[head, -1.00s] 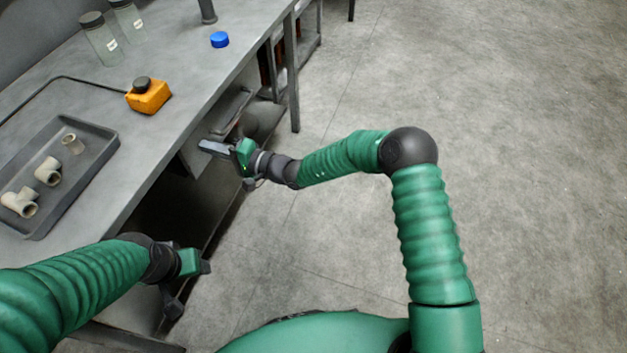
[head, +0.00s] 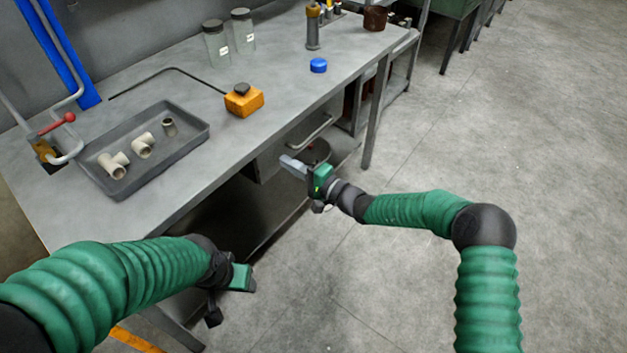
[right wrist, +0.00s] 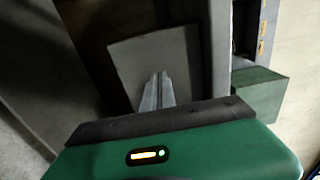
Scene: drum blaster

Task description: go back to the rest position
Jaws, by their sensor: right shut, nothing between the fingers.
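My right gripper (head: 292,164) is shut and empty, held out in front of the workbench (head: 330,100) beside its drawer. In the right wrist view its two fingers (right wrist: 157,90) lie together with nothing between them. My left gripper (head: 230,300) hangs low in front of the bench's near edge, at the lower left of the head view. Its fingers are dark and small there, and I cannot tell whether they are open or shut.
On the bench are a grey tray (head: 195,140) with several pipe fittings, an orange box (head: 244,101) with a dark knob, a blue cap (head: 318,65) and two clear jars (head: 216,45). The floor (head: 480,150) to the right is clear.

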